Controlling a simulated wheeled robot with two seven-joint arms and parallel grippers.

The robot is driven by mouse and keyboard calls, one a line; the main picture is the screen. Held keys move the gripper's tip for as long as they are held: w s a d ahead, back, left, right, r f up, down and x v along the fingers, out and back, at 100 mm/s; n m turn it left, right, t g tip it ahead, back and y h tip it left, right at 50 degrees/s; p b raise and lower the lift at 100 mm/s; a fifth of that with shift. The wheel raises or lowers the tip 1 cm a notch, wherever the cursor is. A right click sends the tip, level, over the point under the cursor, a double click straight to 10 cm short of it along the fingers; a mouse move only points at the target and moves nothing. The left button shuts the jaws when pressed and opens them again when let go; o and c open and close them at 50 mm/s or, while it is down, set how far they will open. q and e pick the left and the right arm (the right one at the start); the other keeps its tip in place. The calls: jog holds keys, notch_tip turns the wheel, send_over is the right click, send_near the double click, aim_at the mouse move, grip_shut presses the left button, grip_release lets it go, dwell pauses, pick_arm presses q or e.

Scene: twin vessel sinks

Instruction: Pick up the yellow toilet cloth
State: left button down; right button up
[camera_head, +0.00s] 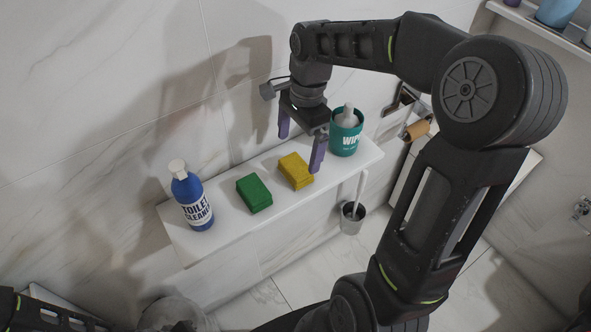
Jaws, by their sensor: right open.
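The yellow toilet cloth (296,172) is a small folded block lying on the white shelf (232,222), right of its middle. My right gripper (300,153) hangs over the shelf with its purple-tipped fingers spread open. It points down and holds nothing. In the picture the right finger stands at the cloth's right edge and the left finger is behind and above it. I cannot tell whether a finger touches the cloth. My left gripper is not in view; part of my left arm shows at the bottom left.
A green cloth (254,194) lies just left of the yellow one. A blue toilet cleaner bottle (192,198) stands at the shelf's left end. A teal wipes tub (345,134) stands close to my right gripper's right side. The marble wall rises behind the shelf.

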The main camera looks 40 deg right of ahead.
aim_at(296, 166)
jog(key=shift+a+f, duration=0.1)
jog(key=shift+f, duration=0.9)
jog(key=f, duration=0.2)
jog(key=f+p, duration=0.1)
jog(key=f, duration=0.2)
jog(key=shift+w+a+f, duration=0.1)
jog(key=shift+w+a, duration=0.05)
jog(key=shift+a, duration=0.05)
jog(key=shift+c, duration=0.2)
jog(key=c, duration=1.5)
notch_tip(296, 166, up, 10)
jog(key=shift+r+b, duration=0.1)
jog(key=shift+b, duration=0.25)
